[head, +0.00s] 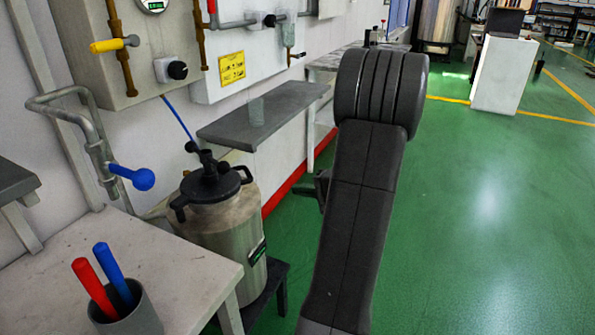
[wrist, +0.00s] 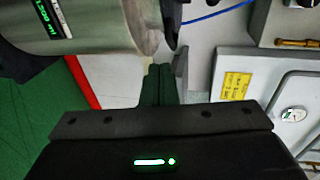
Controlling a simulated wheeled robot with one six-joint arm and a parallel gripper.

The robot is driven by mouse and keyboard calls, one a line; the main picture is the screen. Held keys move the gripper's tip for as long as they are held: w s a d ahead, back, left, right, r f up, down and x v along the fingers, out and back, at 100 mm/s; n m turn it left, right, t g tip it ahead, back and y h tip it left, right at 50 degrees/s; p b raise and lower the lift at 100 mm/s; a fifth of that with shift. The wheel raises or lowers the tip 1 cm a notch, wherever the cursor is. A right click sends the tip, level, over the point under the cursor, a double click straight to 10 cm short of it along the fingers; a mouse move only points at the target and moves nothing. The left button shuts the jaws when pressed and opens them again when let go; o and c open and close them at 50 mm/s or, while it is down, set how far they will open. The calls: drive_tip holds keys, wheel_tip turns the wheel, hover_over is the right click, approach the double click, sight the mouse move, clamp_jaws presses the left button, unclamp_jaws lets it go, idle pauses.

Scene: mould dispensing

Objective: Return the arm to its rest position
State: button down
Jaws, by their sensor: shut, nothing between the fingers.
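My arm (head: 358,210) stands up through the middle of the head view, its thick rounded joint at the top. My gripper shows in the wrist view (wrist: 159,84) as dark fingers together beyond the black gripper body, with nothing between them. In the head view only a small dark part beside the arm, left of it, can be seen, and the arm hides the rest. A metal tank (head: 226,225) with a black lid stands left of the arm. The tank also shows at the top left of the wrist view (wrist: 85,25), apart from the fingers.
A white table (head: 195,275) with a grey cup (head: 130,318) holding a red and a blue stick is at the lower left. A grey shelf (head: 262,112) juts from the wall behind the tank. Pipes and valves line the wall. Green floor (head: 480,220) is clear on the right.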

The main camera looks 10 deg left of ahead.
idle(0.3)
drive_tip(key=r+p+x, duration=0.1)
drive_tip(key=x, duration=1.2)
drive_tip(key=shift+w+a, duration=0.2)
drive_tip(key=shift+a, duration=0.15)
drive_tip(key=shift+w, duration=0.1)
